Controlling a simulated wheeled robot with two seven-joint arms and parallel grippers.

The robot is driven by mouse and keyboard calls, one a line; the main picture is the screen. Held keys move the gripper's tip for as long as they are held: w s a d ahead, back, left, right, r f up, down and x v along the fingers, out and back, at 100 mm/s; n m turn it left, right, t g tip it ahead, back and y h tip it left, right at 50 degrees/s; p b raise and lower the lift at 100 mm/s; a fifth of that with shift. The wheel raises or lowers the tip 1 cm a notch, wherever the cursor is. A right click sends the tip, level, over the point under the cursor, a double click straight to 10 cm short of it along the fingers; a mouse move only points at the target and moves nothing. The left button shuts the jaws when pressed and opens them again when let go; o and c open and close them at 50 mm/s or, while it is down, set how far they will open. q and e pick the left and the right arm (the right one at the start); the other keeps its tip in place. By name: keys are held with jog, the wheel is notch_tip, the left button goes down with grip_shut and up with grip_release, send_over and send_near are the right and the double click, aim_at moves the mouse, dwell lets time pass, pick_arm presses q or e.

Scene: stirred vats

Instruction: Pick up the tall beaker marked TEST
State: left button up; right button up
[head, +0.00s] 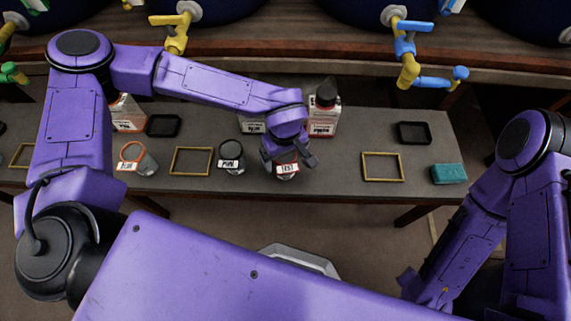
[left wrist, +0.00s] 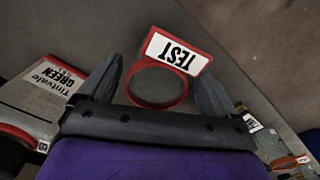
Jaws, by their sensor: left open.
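The beaker marked TEST (head: 287,171) stands near the front edge of the grey bench, partly hidden under my left gripper (head: 289,160). In the left wrist view its red ring and white TEST label (left wrist: 172,52) show between the two fingers of my left gripper (left wrist: 160,85). Those fingers are open, one on each side of the ring. I cannot tell whether they touch it. The clear glass is hard to make out. My right gripper (head: 410,284) is low at the right, in front of the bench, and its jaws do not show clearly.
A dark-topped beaker marked MIN (head: 231,155) stands just left of TEST. Another labelled beaker (head: 138,158) is further left. White bottles (head: 324,115) stand behind.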

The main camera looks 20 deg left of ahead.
pick_arm(q)
notch_tip(320, 180, down, 4)
jog(key=shift+d+f+b, duration=0.1)
jog(key=shift+b, duration=0.25)
jog(key=shift+w, duration=0.1)
jog(key=c, duration=1.1)
jog(key=shift+o, duration=0.2)
